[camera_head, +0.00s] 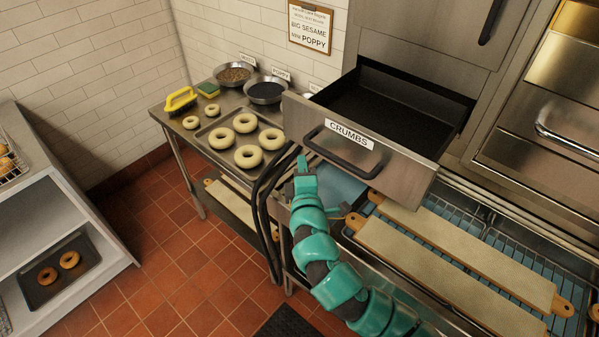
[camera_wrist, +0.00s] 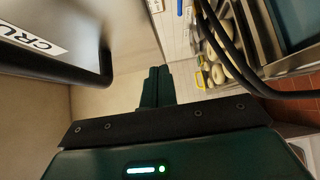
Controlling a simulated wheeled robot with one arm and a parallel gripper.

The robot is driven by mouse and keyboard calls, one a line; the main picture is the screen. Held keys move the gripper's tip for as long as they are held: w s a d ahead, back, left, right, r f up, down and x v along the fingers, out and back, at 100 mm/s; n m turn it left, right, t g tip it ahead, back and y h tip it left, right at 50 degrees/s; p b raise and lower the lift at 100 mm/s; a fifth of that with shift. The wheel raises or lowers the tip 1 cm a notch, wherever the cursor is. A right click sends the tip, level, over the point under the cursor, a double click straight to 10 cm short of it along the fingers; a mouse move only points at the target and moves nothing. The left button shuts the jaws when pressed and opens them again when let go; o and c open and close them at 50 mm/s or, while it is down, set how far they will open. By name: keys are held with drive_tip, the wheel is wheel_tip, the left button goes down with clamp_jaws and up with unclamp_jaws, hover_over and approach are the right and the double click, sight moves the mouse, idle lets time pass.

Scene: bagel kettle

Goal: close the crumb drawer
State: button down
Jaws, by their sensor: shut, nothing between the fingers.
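The crumb drawer (camera_head: 388,163) is pulled out, with its dark, empty-looking inside showing. Its steel front carries a CRUMBS label (camera_head: 349,134) and a dark bar handle (camera_head: 340,158). My gripper (camera_head: 303,163) is in front of the drawer face, near the left end of the handle. In the wrist view its fingers (camera_wrist: 157,88) are together with nothing between them. The label (camera_wrist: 30,40) and the dark handle (camera_wrist: 105,62) show at the left of that view, beside the fingers. I cannot tell whether the gripper touches the drawer front.
Dark hoses (camera_head: 262,195) hang beside my arm. Long boards (camera_head: 440,275) lie on racks below right. A shelf with bagels stands far left.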

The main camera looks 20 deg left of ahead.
drive_tip(key=shift+w+d+p, duration=0.25)
drive_tip(key=shift+w, duration=0.4)
drive_tip(key=shift+w+d+p, duration=0.2)
drive_tip(key=shift+w+d, duration=0.05)
drive_tip(key=shift+w, duration=0.35)
